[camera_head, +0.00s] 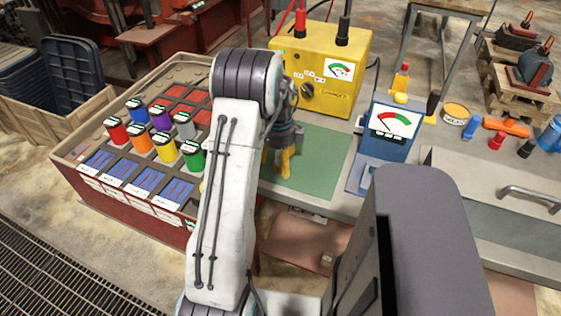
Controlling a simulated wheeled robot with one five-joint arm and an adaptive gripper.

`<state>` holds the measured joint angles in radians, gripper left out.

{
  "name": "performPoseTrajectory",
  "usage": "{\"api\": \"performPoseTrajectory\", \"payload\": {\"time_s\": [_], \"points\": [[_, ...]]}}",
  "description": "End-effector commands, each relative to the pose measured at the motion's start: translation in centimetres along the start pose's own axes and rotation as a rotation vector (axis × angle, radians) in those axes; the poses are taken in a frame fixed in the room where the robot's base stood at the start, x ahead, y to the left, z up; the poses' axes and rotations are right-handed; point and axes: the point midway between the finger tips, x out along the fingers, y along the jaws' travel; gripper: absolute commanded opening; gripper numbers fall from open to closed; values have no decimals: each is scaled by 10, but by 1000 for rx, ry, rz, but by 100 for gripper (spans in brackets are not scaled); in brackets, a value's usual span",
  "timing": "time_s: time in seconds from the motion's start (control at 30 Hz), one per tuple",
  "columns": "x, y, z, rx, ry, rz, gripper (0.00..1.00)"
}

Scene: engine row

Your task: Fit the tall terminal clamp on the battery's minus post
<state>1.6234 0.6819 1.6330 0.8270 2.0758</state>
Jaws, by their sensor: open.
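My gripper (277,163) has yellow fingers and points down over the green mat (325,160), partly behind my white arm. It is open, and I see nothing between its fingers. I cannot make out a battery with a minus post or a tall terminal clamp with certainty. A yellow box (325,90) with a knob and gauge stands behind the mat, with a red upright piece (300,22) and a black upright piece (343,30) on top. My arm hides the left part of the mat.
A rack (95,192) with several coloured cans stands left of my arm. A blue meter (388,130) stands right of the mat. A yellow tin (456,113), an orange tool (505,127) and small bottles lie farther right. The mat's right part looks clear.

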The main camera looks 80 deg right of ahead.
Motion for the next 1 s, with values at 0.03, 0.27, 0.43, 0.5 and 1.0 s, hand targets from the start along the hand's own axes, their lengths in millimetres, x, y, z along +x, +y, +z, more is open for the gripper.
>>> {"api": "performPoseTrajectory", "payload": {"time_s": [0.03, 0.27, 0.43, 0.5, 1.0], "points": [[5, 0, 0, 0, 1, 2, 73], [11, 0, 0, 0, 0, 0, 73], [11, 0, 0, 0, 0, 0, 73], [11, 0, 0, 0, 0, 0, 67], [11, 0, 0, -1, -1, -1, 22]]}}
